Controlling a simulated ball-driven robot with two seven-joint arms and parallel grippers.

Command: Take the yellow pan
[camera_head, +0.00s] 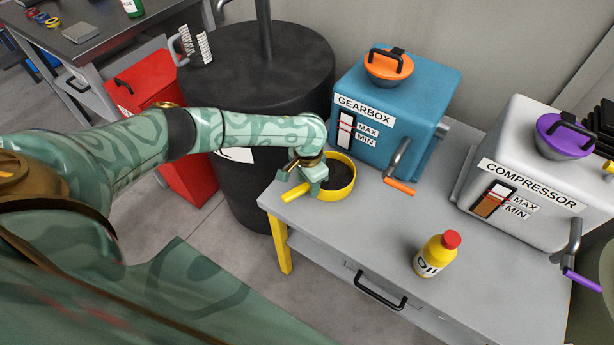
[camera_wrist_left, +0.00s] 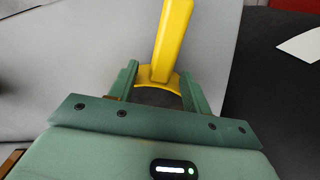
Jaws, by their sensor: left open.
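The yellow pan (camera_head: 343,191) sits on the left end of the grey table, in front of the blue gearbox (camera_head: 392,105). Its inside looks dark, and its handle (camera_head: 296,192) points toward the lower left. My left gripper (camera_head: 308,181) is at the handle side of the pan and covers part of its rim. In the left wrist view, the open fingers (camera_wrist_left: 158,88) stand on either side of the base of the yellow handle (camera_wrist_left: 171,38). Whether they touch it I cannot tell. My right gripper is not in view.
An orange-tipped crank (camera_head: 398,165) is right of the pan. A yellow oil bottle (camera_head: 436,255) stands near the front edge, and the white compressor (camera_head: 535,160) at the right. A black barrel (camera_head: 262,75) and red cabinet (camera_head: 150,90) are left. The table middle (camera_head: 400,215) is clear.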

